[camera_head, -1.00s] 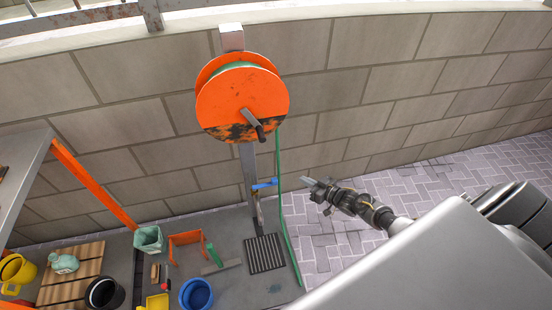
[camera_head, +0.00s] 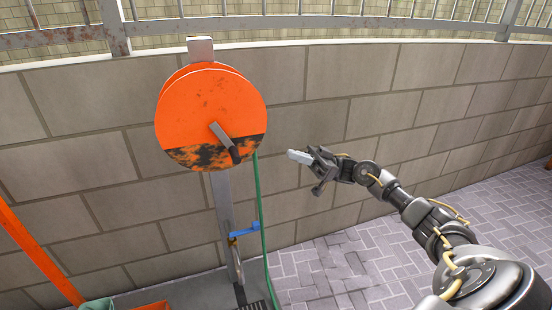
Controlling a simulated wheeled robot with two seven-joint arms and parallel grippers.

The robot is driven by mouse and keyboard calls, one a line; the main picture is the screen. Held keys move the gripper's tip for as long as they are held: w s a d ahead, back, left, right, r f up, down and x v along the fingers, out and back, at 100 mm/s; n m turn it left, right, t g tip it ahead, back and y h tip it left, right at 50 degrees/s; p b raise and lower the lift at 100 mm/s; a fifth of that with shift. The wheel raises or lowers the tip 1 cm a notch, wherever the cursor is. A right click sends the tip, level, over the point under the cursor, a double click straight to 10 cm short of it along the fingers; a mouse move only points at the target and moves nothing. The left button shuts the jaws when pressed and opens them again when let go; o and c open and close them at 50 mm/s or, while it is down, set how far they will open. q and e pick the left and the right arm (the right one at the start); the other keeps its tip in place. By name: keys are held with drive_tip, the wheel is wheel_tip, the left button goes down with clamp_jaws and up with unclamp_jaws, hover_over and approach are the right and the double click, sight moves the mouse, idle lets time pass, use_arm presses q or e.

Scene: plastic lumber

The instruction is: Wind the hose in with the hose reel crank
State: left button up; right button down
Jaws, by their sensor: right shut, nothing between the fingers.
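The orange hose reel (camera_head: 205,105) is mounted on a grey post in front of the block wall, its lower face worn dark. Its crank (camera_head: 222,135) points down and to the right from the hub, with a dark grip (camera_head: 235,155) at its end. The green hose (camera_head: 261,215) hangs down from the reel's right side. My right gripper (camera_head: 292,156) is shut and empty, to the right of the reel and apart from the crank, at about the grip's height in the picture. My left gripper is out of view.
A blue tap lever (camera_head: 244,229) sits on the post (camera_head: 223,205) below the reel. An orange bar (camera_head: 38,255) slants at the lower left. A rusty railing (camera_head: 300,22) tops the wall. Paving at the lower right is clear.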

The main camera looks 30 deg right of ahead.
approach(226, 144)
drive_tip(key=s+r, duration=0.3)
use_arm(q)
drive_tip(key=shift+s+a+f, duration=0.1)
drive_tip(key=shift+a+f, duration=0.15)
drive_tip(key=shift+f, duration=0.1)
use_arm(e)
drive_tip(key=shift+w+a+f, duration=0.15)
drive_tip(key=shift+a, duration=0.45)
drive_tip(key=shift+w+a+f, duration=0.15)
drive_tip(key=shift+a, duration=0.5)
drive_tip(key=shift+w+a+f, duration=0.15)
drive_tip(key=shift+a, duration=0.45)
